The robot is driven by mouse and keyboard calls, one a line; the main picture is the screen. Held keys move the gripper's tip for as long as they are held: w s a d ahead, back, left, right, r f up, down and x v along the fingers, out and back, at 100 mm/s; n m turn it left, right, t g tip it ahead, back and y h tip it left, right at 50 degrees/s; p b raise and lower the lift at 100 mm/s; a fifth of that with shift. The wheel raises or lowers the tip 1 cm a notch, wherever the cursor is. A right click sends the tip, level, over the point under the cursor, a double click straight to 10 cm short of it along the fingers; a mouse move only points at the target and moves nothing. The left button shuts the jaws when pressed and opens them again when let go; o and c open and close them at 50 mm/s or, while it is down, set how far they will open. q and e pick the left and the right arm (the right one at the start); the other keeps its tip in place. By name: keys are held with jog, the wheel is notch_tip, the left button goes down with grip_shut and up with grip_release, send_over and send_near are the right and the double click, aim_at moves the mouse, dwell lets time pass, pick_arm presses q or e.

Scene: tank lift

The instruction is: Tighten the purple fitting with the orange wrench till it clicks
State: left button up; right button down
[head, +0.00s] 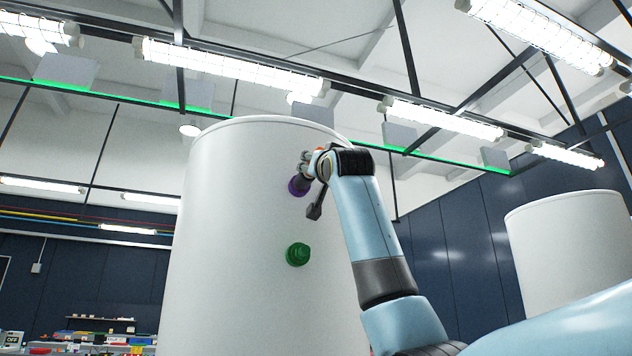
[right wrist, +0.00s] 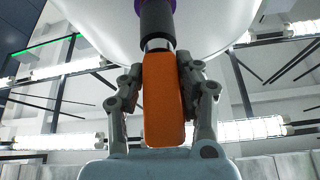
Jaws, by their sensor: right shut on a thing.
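The purple fitting (head: 299,185) sticks out of the side of the large white tank (head: 240,230), high up in the head view. A small part of it shows at the top of the right wrist view (right wrist: 156,5). My right gripper (head: 313,165) is raised beside the fitting. In the right wrist view, its fingers are shut on the orange wrench (right wrist: 163,98). The wrench's dark head (right wrist: 156,25) points at the purple fitting and seems to meet it; the exact contact is hard to tell. My left gripper is not in view.
A green fitting (head: 298,254) sits below the purple one on the same tank. A second white tank (head: 568,250) stands at the right. Shelves with small items (head: 95,335) are at the lower left. Lamps and beams (head: 235,67) hang overhead.

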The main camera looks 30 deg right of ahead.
jog(key=m+h, duration=0.1)
jog(key=m, duration=0.1)
jog(key=m+g+h+b, duration=0.1)
jog(key=m+h, duration=0.1)
jog(key=m, duration=0.1)
jog(key=shift+a, duration=0.15)
jog(key=m+g+h, duration=0.1)
jog(key=m, duration=0.1)
jog(key=shift+m, duration=0.3)
jog(key=m+g+h, duration=0.1)
jog(key=m, duration=0.1)
jog(key=m+g+h+p, duration=0.1)
jog(key=m, duration=0.2)
jog(key=shift+r+g, duration=0.15)
jog(key=shift+g, duration=0.25)
jog(key=shift+m, duration=0.6)
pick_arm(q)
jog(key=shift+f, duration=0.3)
